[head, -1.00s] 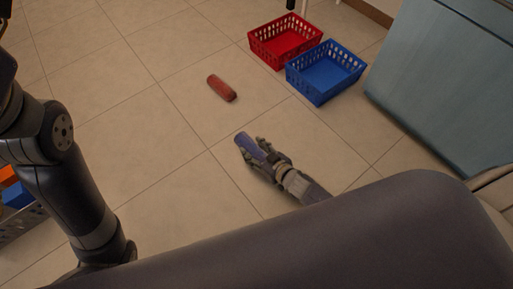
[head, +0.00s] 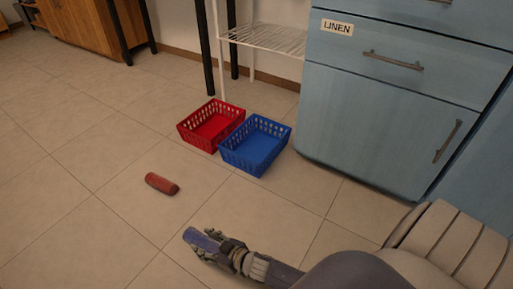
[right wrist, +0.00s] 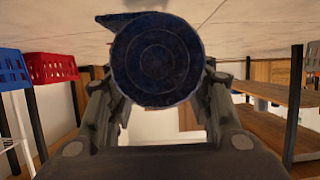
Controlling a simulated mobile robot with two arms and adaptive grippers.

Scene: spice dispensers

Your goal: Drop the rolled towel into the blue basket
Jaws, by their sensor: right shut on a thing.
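My right gripper (head: 222,250) is shut on a blue rolled towel (head: 196,238), low over the tiled floor. In the right wrist view the towel's round spiral end (right wrist: 155,60) sits between the fingers of the right gripper (right wrist: 158,95). The blue basket (head: 255,146) stands on the floor, farther back and to the right of the towel, and looks empty. It also shows at the left edge of the right wrist view (right wrist: 12,72). The towel is apart from the basket. My left gripper is not in view.
A red basket (head: 211,126), seemingly empty, stands close beside the blue one. A red roll (head: 162,183) lies on the floor. A blue cabinet (head: 385,125) labelled LINEN stands right of the baskets, a white wire rack (head: 268,40) behind.

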